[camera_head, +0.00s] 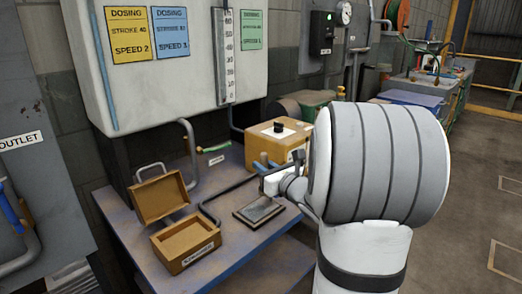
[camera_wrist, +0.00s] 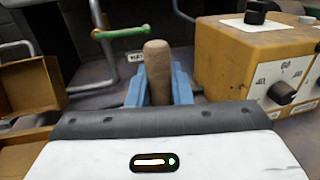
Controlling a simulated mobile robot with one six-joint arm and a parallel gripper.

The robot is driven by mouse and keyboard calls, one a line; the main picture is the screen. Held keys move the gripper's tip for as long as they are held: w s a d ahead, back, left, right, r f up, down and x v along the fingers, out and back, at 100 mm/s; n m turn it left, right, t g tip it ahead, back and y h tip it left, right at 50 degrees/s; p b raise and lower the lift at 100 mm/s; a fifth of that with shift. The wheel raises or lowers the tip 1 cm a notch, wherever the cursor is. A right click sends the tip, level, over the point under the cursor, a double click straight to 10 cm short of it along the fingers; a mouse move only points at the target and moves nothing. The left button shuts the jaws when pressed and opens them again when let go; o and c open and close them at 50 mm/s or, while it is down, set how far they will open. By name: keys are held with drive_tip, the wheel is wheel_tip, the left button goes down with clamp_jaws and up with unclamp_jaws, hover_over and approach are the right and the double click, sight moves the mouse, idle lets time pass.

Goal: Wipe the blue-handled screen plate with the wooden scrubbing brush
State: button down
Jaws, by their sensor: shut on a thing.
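A flat dark-framed plate with a grey face (camera_head: 258,211) lies on the metal bench in the head view; I take it for the screen plate. No blue handle can be made out on it. My gripper (camera_head: 268,180) is above the plate's far right side, partly hidden behind my own arm. In the wrist view, my gripper's blue-grey fingers (camera_wrist: 158,98) are shut on a brown wooden handle (camera_wrist: 158,65), which I take for the scrubbing brush. Its bristles are hidden. I cannot tell whether the brush touches the plate.
An open wooden box (camera_head: 187,246) stands on the bench (camera_head: 240,262) at the left, its lid raised. A yellow control box with black knobs (camera_head: 278,137) stands behind my gripper and at the right in the wrist view (camera_wrist: 225,62). A bent pipe (camera_head: 190,150) rises at the back.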

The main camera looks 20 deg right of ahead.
sight(267, 157)
drive_tip(key=shift+r+p, duration=0.85)
drive_tip(key=shift+r, duration=0.9)
drive_tip(key=shift+f, duration=0.1)
